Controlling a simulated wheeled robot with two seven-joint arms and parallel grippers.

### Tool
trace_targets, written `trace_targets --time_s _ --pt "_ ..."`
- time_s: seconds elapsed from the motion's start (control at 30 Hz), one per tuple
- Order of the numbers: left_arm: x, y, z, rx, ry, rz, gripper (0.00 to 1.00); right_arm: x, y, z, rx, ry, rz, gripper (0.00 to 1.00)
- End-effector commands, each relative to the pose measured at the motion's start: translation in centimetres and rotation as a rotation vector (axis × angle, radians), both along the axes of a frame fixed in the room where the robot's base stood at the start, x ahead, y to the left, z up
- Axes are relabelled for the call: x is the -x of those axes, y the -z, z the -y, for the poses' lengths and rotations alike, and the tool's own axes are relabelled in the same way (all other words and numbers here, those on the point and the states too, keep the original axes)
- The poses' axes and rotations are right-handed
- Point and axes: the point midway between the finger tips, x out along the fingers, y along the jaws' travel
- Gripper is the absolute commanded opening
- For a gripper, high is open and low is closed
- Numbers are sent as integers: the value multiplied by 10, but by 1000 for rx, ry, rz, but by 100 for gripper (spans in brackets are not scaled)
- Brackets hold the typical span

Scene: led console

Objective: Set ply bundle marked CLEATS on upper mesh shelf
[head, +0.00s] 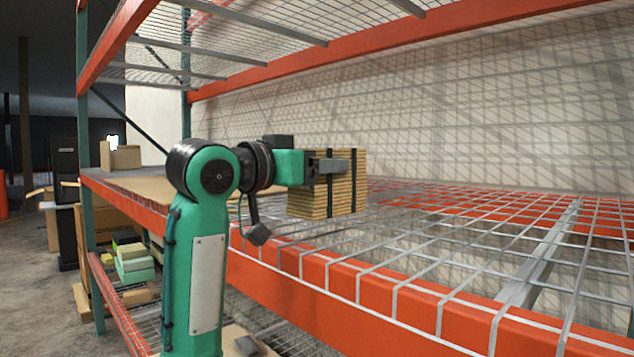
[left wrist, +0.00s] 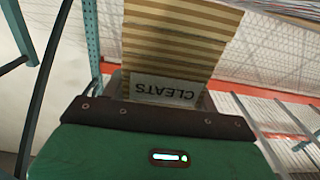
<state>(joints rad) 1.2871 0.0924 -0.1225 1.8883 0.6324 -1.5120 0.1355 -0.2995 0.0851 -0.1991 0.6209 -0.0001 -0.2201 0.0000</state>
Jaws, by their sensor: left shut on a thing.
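The ply bundle (head: 326,197) is a stack of thin tan sheets with dark straps. In the left wrist view the bundle (left wrist: 175,45) carries a white label reading CLEATS, upside down. My left gripper (head: 330,166) is shut on the bundle. It holds the bundle upright over the mesh shelf (head: 470,240) with the orange front beam, near its left part. I cannot tell whether the bundle's underside touches the mesh. My right gripper is not in view.
A brown board (head: 140,187) covers the shelf's left end. Another mesh level (head: 240,40) with an orange beam (head: 390,45) is overhead. The mesh to the right is bare. Boxes and green packs (head: 134,262) sit on a lower level at left.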

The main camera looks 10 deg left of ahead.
Motion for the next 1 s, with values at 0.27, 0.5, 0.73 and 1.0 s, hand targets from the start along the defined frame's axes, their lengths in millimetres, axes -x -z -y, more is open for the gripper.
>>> trace_targets --time_s 0.27,0.5,0.73,1.0 --pt "0 13 0 1 1 2 18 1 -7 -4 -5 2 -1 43" --pt "1 35 0 2 2 3 18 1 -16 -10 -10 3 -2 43" --pt "1 39 0 1 1 4 18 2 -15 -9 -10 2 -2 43" --pt "0 42 0 0 0 1 68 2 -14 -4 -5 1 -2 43"
